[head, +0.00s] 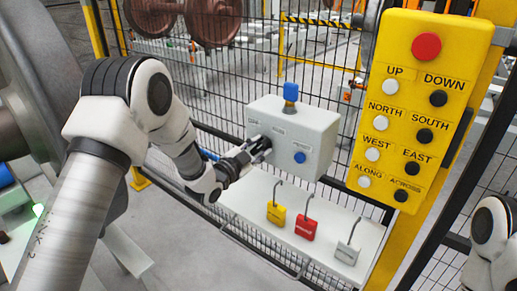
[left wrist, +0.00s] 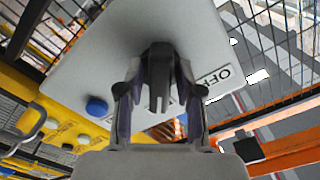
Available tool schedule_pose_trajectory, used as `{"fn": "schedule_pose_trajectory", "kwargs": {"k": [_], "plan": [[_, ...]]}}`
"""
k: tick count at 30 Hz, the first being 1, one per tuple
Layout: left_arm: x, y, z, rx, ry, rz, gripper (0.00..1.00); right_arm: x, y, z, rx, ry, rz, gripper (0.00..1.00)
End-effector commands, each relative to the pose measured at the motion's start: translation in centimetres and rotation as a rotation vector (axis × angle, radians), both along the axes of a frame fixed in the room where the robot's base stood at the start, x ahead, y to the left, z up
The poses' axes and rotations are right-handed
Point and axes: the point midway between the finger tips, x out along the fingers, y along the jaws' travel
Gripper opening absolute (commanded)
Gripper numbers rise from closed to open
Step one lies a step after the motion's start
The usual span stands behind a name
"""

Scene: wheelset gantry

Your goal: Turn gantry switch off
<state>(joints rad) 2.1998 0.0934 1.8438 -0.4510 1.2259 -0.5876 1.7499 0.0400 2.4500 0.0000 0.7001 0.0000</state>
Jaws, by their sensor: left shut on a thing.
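The light grey switch box (head: 318,130) hangs on the mesh fence in the head view. Its front face also fills the upper middle of the left wrist view (left wrist: 110,45). My left gripper (head: 259,150) is at the left part of this face. In the left wrist view the fingers (left wrist: 158,100) are shut on the dark switch knob (left wrist: 158,72), one finger on each side. An "OFF" label (left wrist: 217,82) shows to the right of the knob there. The gripper mostly hides the knob in the head view. My right gripper is out of view.
Yellow (head: 276,214), red (head: 305,228) and grey (head: 347,253) padlocks are below on a white shelf (head: 240,197). A yellow button panel (head: 398,67) stands right.

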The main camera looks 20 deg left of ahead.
Motion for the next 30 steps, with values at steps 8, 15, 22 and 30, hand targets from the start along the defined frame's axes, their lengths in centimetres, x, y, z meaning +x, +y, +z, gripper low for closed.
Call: {"fn": "schedule_pose_trajectory", "kwargs": {"k": [8, 15, 22, 30], "plan": [[0.0, 0.0, 0.0, -0.193, 0.067, -0.001, 0.00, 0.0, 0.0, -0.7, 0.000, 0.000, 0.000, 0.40], [0.0, 0.0, 0.1, -0.406, 0.143, -0.001, 0.00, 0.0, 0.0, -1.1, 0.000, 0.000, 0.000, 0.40], [0.1, 0.0, 0.2, -0.611, 0.217, -0.002, 0.00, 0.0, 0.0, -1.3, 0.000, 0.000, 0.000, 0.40], [0.1, 0.0, 0.3, -0.853, 0.304, -0.002, 0.00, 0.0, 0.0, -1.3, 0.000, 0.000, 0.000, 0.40]]}}
